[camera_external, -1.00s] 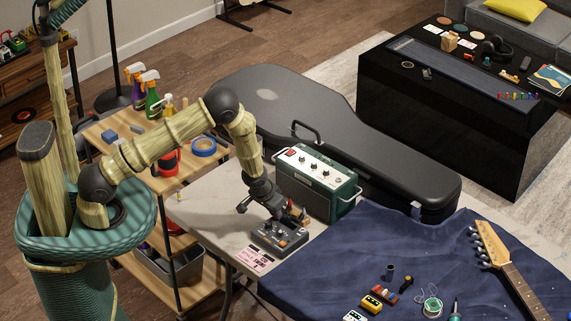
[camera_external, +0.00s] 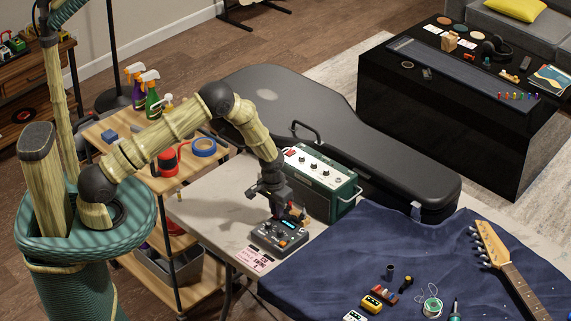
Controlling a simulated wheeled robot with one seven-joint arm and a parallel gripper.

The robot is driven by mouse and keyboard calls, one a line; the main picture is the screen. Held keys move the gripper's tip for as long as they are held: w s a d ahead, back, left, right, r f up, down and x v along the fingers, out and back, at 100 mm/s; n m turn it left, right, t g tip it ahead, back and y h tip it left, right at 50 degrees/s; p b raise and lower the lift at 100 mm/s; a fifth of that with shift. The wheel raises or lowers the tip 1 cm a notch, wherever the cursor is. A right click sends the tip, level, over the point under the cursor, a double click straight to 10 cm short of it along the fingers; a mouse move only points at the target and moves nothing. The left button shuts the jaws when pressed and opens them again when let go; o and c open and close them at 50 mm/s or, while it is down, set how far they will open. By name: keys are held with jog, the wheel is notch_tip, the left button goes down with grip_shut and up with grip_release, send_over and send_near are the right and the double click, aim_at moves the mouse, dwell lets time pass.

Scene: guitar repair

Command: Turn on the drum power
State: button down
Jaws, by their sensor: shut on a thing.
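The drum machine (camera_external: 272,240) is a small grey box with knobs and an orange button, flat on the pale table (camera_external: 205,205). Its small screen (camera_external: 289,224) glows cyan. My gripper (camera_external: 284,214) points down at the machine's back edge, with its jaws shut on a part of it there. The fingertips and the part between them are too small and hidden to make out.
A green amplifier (camera_external: 318,190) stands close behind the machine, with small orange-brown items (camera_external: 303,214) beside my gripper. A pink printed card (camera_external: 258,259) lies in front. A blue cloth (camera_external: 350,250) with pedals covers the table's right part. A black guitar case (camera_external: 400,175) lies behind.

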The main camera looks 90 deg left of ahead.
aim_at(275, 217)
dwell(0.4)
jog(key=c, duration=1.4)
grip_release()
jog(key=shift+r, duration=0.15)
notch_tip(275, 217, up, 17)
jog(key=b, duration=0.2)
jog(key=shift+s+d+b, duration=0.3)
jog(key=shift+s+d, duration=0.05)
